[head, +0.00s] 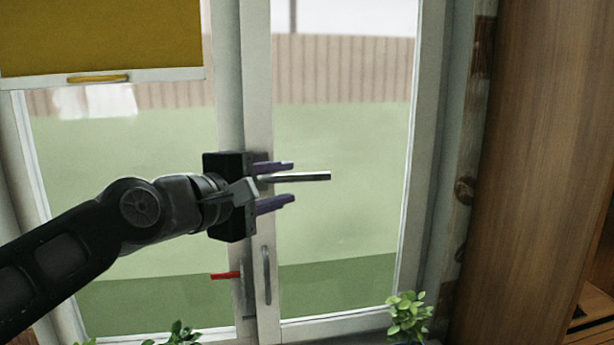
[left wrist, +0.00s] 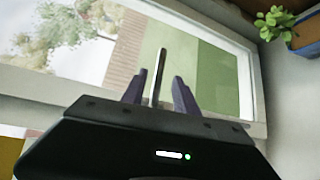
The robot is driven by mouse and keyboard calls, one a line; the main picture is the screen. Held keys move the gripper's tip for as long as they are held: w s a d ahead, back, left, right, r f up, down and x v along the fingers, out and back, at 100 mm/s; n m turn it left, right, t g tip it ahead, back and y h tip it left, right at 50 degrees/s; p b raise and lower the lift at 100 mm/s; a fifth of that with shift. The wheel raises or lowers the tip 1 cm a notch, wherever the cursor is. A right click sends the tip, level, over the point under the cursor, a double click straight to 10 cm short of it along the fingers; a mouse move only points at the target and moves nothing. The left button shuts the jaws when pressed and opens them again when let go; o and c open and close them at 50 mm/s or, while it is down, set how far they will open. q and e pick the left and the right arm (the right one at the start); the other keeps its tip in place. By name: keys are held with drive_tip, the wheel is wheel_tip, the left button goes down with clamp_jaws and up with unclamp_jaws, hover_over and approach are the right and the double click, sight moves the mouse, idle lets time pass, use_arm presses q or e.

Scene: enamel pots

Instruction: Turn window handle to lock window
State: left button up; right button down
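A grey metal window handle (head: 318,176) points right, nearly level, from the middle frame of the window. My left gripper (head: 293,182) is in front of that frame with its two purple fingers apart, one above and one below the handle. In the left wrist view the handle (left wrist: 160,62) stands between the two fingers (left wrist: 158,88) and reaches past their tips. Gaps show beside it, and the fingers do not look closed on it. The handle's base is hidden behind my gripper. My right gripper is not in view.
A red lever (head: 225,275) and an upright grey pull handle (head: 266,274) are lower on the window frame. A yellow blind (head: 100,35) covers the upper left pane. Green plants (head: 409,314) stand along the bottom. A wooden cabinet (head: 535,150) is at the right.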

sight(303, 178)
use_arm(q)
drive_tip(key=p+x, duration=0.1)
drive_tip(key=x, duration=0.6)
drive_tip(key=shift+w+d+p, duration=0.25)
drive_tip(key=shift+w+p, duration=0.05)
clamp_jaws()
idle(1.2)
